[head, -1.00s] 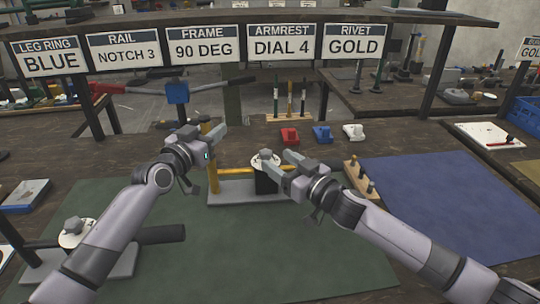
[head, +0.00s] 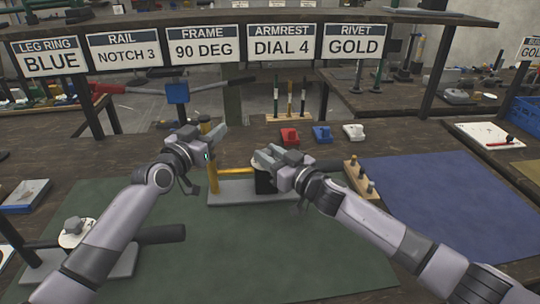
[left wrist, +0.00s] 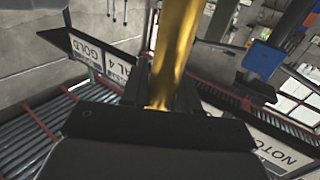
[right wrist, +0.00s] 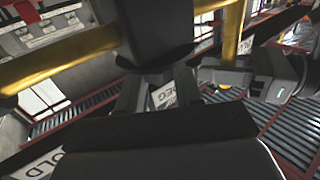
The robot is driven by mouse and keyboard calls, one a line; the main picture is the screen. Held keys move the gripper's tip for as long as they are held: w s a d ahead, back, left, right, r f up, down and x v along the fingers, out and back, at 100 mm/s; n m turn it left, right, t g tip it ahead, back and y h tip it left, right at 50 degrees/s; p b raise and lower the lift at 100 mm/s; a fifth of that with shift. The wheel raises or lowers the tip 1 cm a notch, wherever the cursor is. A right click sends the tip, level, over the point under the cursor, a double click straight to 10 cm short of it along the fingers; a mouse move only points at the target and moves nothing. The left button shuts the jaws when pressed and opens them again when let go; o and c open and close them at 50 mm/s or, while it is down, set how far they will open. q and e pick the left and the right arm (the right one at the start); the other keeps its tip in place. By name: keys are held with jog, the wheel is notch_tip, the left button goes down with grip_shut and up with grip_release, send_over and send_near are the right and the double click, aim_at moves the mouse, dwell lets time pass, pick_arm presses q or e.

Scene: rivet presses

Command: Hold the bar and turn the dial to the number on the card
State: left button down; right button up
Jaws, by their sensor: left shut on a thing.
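The ARMREST card (head: 282,41) reads DIAL 4. A yellow bar frame stands on a grey base (head: 240,196); its upright bar (head: 213,176) rises on the left. My left gripper (head: 206,132) is shut on the upright yellow bar (left wrist: 173,50), near its top. The dial (head: 260,160) sits on a black block at the right of the base, mostly hidden by my right gripper (head: 264,159). In the right wrist view the right fingers are apart, with a dark block (right wrist: 155,30) just beyond them. The dial's numbers cannot be read.
A second dial (head: 74,233) stands on a base at lower left, partly behind my left arm. Red (head: 289,137), blue (head: 322,133) and white (head: 353,132) pieces lie behind. A wooden peg block (head: 360,178) stands close to the right. The green mat's front is clear.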

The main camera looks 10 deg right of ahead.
jog(key=shift+s+a+m+t+h, duration=0.1)
jog(key=shift+a+m+t+h, duration=0.15)
jog(key=shift+m+t+h, duration=0.25)
jog(key=shift+a+r+m+t+h, duration=0.15)
jog(key=shift+m+t+h, duration=0.35)
jog(key=shift+m+h, duration=0.5)
jog(key=shift+a+r+m+t+h, duration=0.15)
jog(key=shift+m+t+h, duration=0.35)
jog(key=shift+h, duration=1)
jog(key=shift+d+m+h, duration=0.2)
jog(key=shift+m+h, duration=0.2)
jog(key=shift+f, duration=0.2)
jog(key=o, duration=1)
jog(key=shift+o, duration=0.2)
jog(key=shift+f, duration=0.1)
